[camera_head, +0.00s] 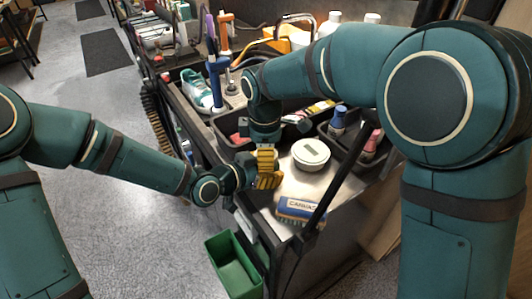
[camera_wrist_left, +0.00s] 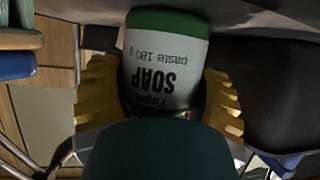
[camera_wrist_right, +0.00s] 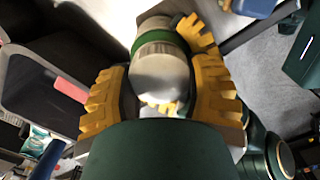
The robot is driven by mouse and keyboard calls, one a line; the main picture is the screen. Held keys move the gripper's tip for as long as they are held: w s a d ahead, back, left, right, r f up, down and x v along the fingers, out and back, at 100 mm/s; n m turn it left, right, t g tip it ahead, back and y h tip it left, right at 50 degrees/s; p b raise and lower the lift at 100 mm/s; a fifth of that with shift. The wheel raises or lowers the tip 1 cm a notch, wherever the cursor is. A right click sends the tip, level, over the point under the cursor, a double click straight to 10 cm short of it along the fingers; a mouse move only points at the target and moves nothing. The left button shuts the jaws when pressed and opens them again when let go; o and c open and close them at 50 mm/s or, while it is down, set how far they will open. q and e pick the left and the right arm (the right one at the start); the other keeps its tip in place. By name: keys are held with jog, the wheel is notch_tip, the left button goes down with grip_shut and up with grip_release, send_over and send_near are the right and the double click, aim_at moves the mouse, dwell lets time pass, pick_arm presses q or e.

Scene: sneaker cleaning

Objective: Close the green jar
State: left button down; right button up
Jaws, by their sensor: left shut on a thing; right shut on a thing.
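The jar (camera_wrist_left: 160,70) has a white label reading "SOAP paste 180 g" and a green band at one end. My left gripper (camera_wrist_left: 160,105) is shut around its label. My right gripper (camera_head: 265,158) is shut just above the left one (camera_head: 268,180) in the head view. In the right wrist view, it holds a pale, smooth round lid (camera_wrist_right: 160,78) between its fingers. The jar's green band (camera_wrist_right: 158,42) lies just beyond the lid, close to or touching it. Whether the lid is fully seated cannot be told. In the head view the grippers hide most of the jar.
A white round container (camera_head: 310,152) stands on the cart top right of the grippers. A blue brush marked "CANVAS" (camera_head: 300,207) lies near the front edge. A black tray with bottles (camera_head: 338,120) is behind. A green bin (camera_head: 235,268) hangs at the cart's near end.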

jog(key=shift+m, duration=0.3)
jog(key=o, duration=1.2)
jog(key=shift+o, duration=0.2)
jog(key=shift+r, duration=0.1)
jog(key=shift+s+r, duration=0.1)
jog(key=shift+r, duration=2.05)
jog(key=shift+o, duration=0.2)
